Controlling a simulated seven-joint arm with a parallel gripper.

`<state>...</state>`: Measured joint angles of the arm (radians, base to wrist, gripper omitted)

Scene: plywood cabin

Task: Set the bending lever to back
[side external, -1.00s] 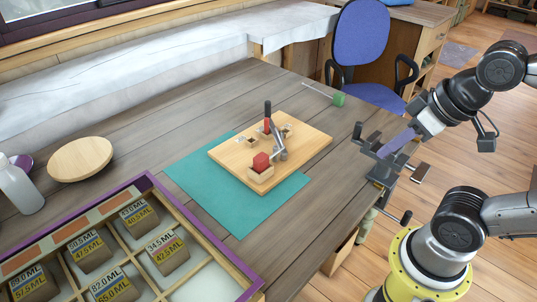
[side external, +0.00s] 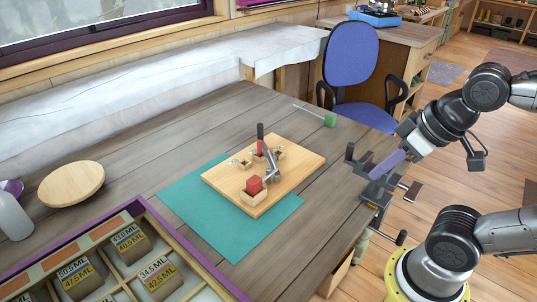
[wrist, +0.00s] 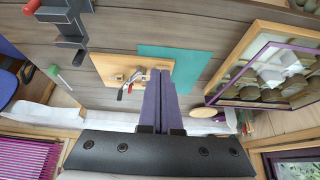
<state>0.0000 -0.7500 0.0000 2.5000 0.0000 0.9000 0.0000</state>
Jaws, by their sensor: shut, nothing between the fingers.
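The bending lever (side external: 260,132) has a dark handle that stands nearly upright on a light wooden board (side external: 300,163). A grey metal arm (side external: 271,170) slants beside it, and a red block (side external: 254,185) sits in a small wooden holder at the board's near side. In the wrist view the board (wrist: 106,66) lies behind and left of my fingers, with a small metal and red mechanism (wrist: 128,84) on it. My gripper (side external: 374,174) is shut and empty, with long purple fingers, right of the board and well apart from it. The fingers hide part of the board in the wrist view (wrist: 159,74).
A teal mat (side external: 245,240) lies under the board. A dark vise (side external: 378,195) is at the table's right edge, near my fingers. A green-handled screwdriver (side external: 330,120) lies behind. A purple-edged compartment tray (side external: 185,246) and a round wooden disc (side external: 71,184) are at left.

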